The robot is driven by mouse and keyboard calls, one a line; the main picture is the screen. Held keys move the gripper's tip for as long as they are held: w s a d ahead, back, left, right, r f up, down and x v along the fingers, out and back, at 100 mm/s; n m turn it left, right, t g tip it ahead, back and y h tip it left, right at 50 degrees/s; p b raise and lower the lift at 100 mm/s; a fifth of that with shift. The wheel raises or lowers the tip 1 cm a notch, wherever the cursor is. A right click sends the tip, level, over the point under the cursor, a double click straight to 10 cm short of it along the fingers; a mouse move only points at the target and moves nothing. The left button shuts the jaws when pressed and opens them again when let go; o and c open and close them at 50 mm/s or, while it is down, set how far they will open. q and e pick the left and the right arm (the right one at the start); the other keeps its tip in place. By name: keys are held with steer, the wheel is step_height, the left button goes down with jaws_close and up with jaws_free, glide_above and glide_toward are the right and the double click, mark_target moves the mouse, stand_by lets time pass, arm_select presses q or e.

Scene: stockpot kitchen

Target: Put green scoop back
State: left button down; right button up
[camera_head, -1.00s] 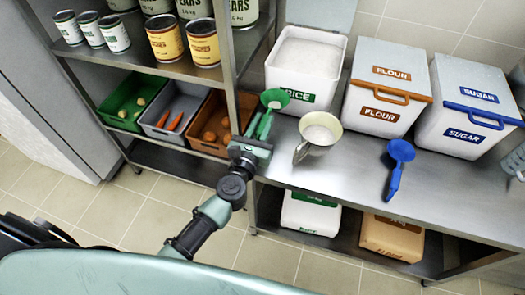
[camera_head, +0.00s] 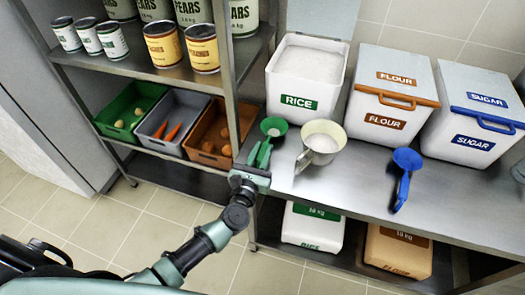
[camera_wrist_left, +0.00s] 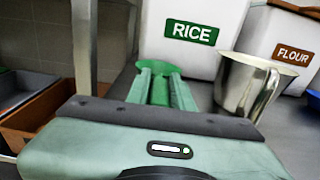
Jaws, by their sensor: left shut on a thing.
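The green scoop (camera_head: 274,126) is in my left gripper (camera_head: 260,156), its bowl pointing away from me, in front of the open rice bin (camera_head: 302,75). The left gripper is shut on the scoop's handle, at the counter's front left part. In the left wrist view the scoop (camera_wrist_left: 160,67) shows beyond the fingers (camera_wrist_left: 162,90), close before the white rice bin (camera_wrist_left: 190,55). I cannot tell whether the scoop touches the counter. The fingers hide much of its handle. My right gripper is not in view.
A blue scoop (camera_head: 404,175) lies on the counter (camera_head: 350,180), before the flour bin (camera_head: 390,85) and sugar bin (camera_head: 472,110). A shelf post (camera_head: 229,90) and the brown crate (camera_head: 209,130) are close left.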

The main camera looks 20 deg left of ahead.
arm_select(q)
steer(key=c, duration=1.2)
jaws_free()
steer(key=shift+f, duration=0.1)
steer(key=shift+c, duration=0.2)
steer(key=s+b, duration=0.2)
steer(key=s, duration=1)
steer(key=shift+a, duration=0.2)
